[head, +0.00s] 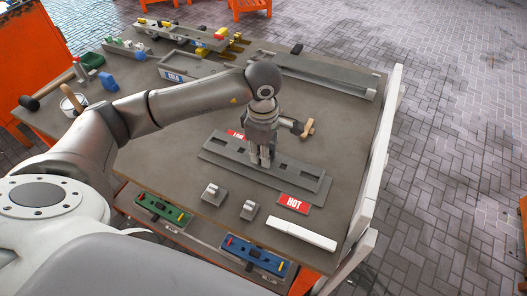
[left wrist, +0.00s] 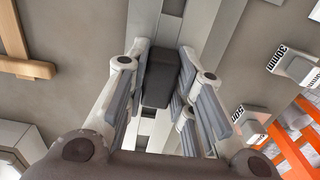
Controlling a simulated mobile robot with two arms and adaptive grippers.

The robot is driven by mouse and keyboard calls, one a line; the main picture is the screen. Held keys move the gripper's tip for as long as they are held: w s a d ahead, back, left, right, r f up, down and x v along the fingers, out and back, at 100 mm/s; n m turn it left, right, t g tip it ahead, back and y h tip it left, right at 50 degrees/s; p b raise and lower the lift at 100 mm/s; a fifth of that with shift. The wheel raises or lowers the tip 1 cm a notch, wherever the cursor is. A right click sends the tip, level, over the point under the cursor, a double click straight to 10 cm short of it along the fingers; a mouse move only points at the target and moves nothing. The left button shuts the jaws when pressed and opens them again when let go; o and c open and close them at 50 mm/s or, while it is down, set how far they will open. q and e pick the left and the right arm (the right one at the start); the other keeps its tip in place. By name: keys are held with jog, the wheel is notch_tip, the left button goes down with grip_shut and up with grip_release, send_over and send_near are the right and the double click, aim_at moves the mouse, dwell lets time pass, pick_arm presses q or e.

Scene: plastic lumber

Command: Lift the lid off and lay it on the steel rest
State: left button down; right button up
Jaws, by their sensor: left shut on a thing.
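A long grey slotted piece (head: 303,180), which looks like the lid on its mould, lies across the middle of the table. My left gripper (head: 262,162) points down at its middle. In the left wrist view my left gripper (left wrist: 162,90) is shut on a dark grey block (left wrist: 160,77), which looks like the lid's handle, with fingers on both sides. I cannot tell whether the lid is raised. A long grey channel-like piece (head: 325,75) at the back right may be the steel rest; I cannot be sure. My right gripper is not in view.
A red HOT label (head: 293,203) lies at the near end. Two small metal blocks (head: 213,193) and a white bar (head: 301,234) lie in front. A wooden-handled tool (head: 307,128) lies just right of the gripper. A blue-labelled tray (head: 186,68) stands behind my arm.

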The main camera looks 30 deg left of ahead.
pick_arm(q)
jog(key=c, duration=1.2)
grip_release()
jog(key=shift+o, duration=0.5)
jog(key=shift+f, duration=0.1)
jog(key=o, duration=0.3)
jog(key=shift+o, duration=0.2)
jog(key=shift+r+p, duration=1.8)
jog(key=shift+r, duration=1.8)
jog(key=shift+f, duration=0.1)
